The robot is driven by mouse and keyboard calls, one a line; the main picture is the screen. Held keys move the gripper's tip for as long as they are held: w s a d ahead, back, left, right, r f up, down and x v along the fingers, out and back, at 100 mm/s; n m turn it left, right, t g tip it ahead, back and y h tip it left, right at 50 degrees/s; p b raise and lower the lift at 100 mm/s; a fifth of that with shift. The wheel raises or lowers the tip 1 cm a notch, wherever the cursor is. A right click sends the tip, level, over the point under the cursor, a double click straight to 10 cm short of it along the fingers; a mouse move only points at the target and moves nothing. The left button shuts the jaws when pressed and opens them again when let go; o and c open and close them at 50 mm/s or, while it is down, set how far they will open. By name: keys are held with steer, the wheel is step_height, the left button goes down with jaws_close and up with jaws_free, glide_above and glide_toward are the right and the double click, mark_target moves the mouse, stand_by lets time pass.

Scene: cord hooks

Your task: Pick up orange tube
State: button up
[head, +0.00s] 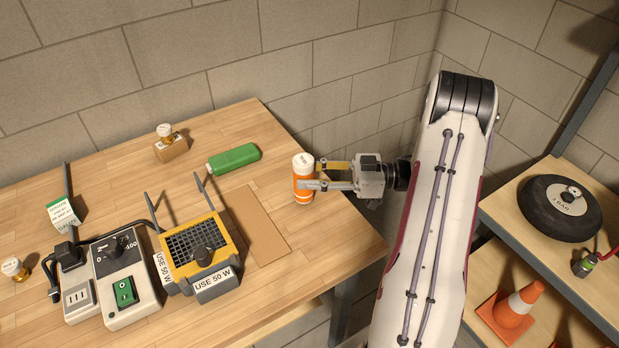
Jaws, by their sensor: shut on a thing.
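The orange tube (303,187) with a white top stands upright near the right edge of the wooden table. My gripper (308,175) reaches in from the right, level with the tube. Its fingers are shut on the tube around its middle. I cannot tell whether the tube's base touches the table or is slightly above it.
A green bottle (234,159) lies left of the tube. A brown flat panel (258,225) and a yellow caged device (195,248) are nearer the front. A brown block with a brass knob (170,147) stands at the back. A wall (260,60) rises behind the table.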

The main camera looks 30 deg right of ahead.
mark_target(310, 160)
steer(key=shift+r, duration=4.35)
